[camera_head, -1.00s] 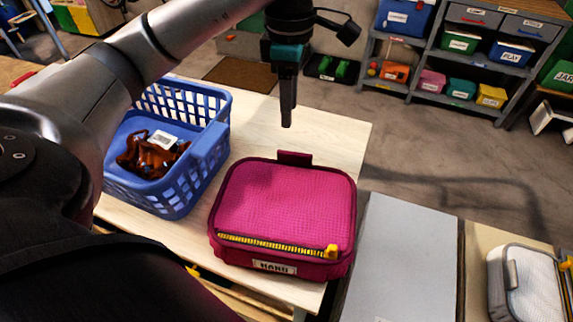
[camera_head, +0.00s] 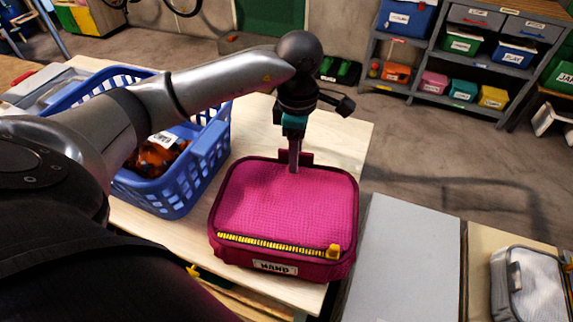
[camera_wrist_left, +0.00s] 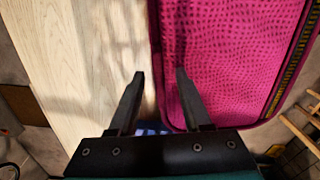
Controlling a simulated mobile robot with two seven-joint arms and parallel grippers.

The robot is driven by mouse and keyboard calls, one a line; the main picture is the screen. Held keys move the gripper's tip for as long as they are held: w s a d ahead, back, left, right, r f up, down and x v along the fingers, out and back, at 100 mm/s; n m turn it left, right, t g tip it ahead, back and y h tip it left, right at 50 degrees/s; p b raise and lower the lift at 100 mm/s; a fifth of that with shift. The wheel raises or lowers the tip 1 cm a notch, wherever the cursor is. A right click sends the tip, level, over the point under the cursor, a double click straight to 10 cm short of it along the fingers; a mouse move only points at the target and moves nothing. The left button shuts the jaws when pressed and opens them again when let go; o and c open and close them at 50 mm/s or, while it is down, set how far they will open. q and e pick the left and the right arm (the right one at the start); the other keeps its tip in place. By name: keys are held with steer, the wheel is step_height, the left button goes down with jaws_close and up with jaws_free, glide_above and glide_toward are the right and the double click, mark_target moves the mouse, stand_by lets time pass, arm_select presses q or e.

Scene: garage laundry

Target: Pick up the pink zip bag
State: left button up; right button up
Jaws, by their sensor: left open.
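The pink zip bag (camera_head: 290,205) lies flat on the light wooden table, with a yellow zip along its near edge and a name label on its front. It also shows in the left wrist view (camera_wrist_left: 235,60). My left gripper (camera_head: 294,168) points down at the bag's far edge, near the dark pink tab there. In the left wrist view its two fingers (camera_wrist_left: 160,75) are apart, one over the bare wood and one over the bag's edge, with nothing between them gripped. Whether a finger touches the bag I cannot tell. My right gripper is not in view.
A blue basket (camera_head: 207,160) with brown items stands left of the bag, partly behind my left arm. The light wooden table (camera_head: 343,140) is bare beyond the bag. A grey surface (camera_head: 400,260) and a whitish bag (camera_head: 530,285) are at the right. Shelves (camera_head: 455,60) stand behind.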

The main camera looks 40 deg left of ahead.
arm_select(q)
jaws_close()
stand_by(0.3)
stand_by(1.1)
